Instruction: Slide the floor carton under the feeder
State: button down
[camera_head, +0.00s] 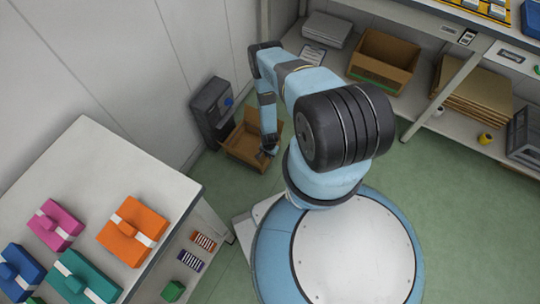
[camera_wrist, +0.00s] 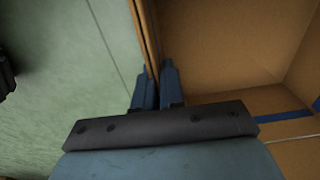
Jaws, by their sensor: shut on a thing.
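The floor carton (camera_head: 241,142) is an open brown cardboard box on the green floor near the wall. It also fills the right of the wrist view (camera_wrist: 225,45), where its inside looks empty. My gripper (camera_head: 267,151) reaches down at the carton's right side. In the wrist view its two blue fingers (camera_wrist: 157,75) are shut on the carton's wall, one inside and one outside. The head view partly hides the fingers.
A white table (camera_head: 110,160) with coloured boxes stands at the left, close to the carton. A shelf bench (camera_head: 420,105) at the right holds another open carton (camera_head: 383,60) and flat cardboard (camera_head: 470,97). Green floor (camera_head: 440,190) is clear at the right.

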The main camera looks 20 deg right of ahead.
jog(key=c, duration=1.2)
grip_release()
jog(key=shift+o, duration=0.2)
jog(key=shift+r, duration=0.15)
notch_tip(320, 180, up, 13)
jog(key=shift+r, duration=0.2)
